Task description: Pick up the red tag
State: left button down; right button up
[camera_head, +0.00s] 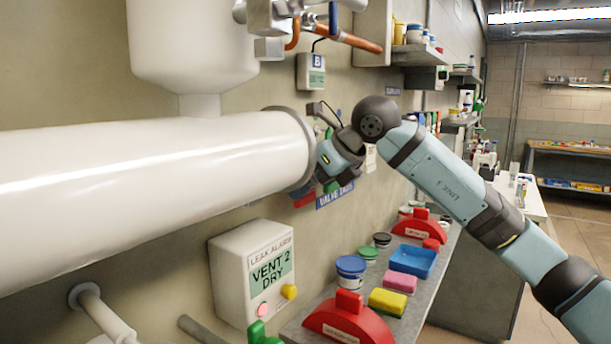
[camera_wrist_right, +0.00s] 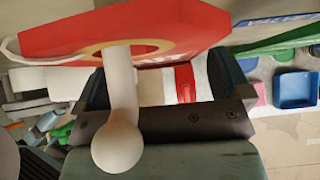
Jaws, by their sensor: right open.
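The red tag (camera_wrist_right: 130,35) fills the top of the right wrist view, with a tan ring on its face. A white peg with a round knob (camera_wrist_right: 118,146) stands out in front of it. In the head view a red piece, likely this tag (camera_head: 304,199), shows at the wall below the big pipe's end. My right gripper (camera_wrist_right: 162,72) is open, its dark fingers spread just beside the tag, with no grip on it seen. In the head view the right gripper (camera_head: 338,163) is at the wall, its fingers mostly hidden. My left gripper is not in view.
A green tag (camera_wrist_right: 285,37) and a blue label (camera_head: 335,196) are beside the red tag. The large white pipe (camera_head: 150,160) is close on the left. Below, the shelf holds red domed blocks (camera_head: 348,320), a blue tray (camera_head: 412,262), sponges and jars. The leak alarm box (camera_head: 252,275) juts out.

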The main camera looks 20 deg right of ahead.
jog(key=x, duration=0.2)
jog(key=shift+w+a+f, duration=0.15)
jog(key=shift+w+f, duration=0.05)
jog(key=shift+w, duration=0.05)
jog(key=shift+s, duration=0.1)
jog(key=shift+c, duration=0.6)
jog(key=c, duration=0.7)
jog(key=shift+c, duration=0.9)
jog(key=shift+r, duration=0.2)
